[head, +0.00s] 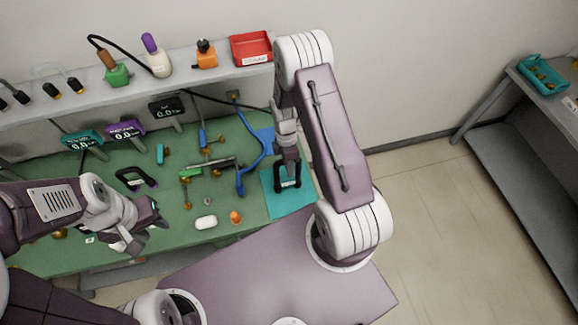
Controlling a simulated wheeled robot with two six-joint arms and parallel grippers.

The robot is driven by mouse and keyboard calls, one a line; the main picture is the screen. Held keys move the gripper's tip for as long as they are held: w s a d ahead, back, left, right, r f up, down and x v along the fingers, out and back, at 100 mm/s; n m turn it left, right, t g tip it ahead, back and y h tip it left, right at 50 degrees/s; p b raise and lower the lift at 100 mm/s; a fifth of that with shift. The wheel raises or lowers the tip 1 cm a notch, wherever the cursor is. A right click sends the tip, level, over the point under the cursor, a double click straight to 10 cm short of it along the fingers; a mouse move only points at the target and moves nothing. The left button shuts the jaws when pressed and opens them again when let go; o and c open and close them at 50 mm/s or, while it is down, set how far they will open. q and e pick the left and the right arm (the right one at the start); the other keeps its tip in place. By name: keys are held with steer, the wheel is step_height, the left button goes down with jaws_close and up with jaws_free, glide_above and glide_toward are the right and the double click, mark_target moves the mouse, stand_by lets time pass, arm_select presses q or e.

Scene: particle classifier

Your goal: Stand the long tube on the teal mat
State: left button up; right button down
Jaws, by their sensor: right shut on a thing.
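The teal mat (303,204) lies at the right end of the green bench top. My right gripper (288,187) reaches down over the mat, its black fingers pointing at it. It is shut on a slim thing that seems to be the long tube; the fingers and wrist hide most of it. I cannot tell whether its lower end touches the mat. My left gripper (150,224) hangs over the front left of the bench with its fingers apart and empty, away from the mat.
A shelf behind holds bottles and a red tray (251,48). Small displays stand below it.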

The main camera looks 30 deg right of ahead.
steer(key=shift+w+d+f, duration=0.1)
steer(key=shift+f, duration=0.4)
steer(key=shift+w+d+f, duration=0.1)
steer(key=shift+f, duration=0.35)
steer(key=c, duration=1.7)
jaws_free()
steer(key=shift+s+a, duration=0.1)
steer(key=o, duration=0.4)
arm_select(q)
steer(key=shift+w+d+r, duration=0.1)
steer(key=shift+d+r, duration=0.05)
steer(key=shift+d, duration=0.05)
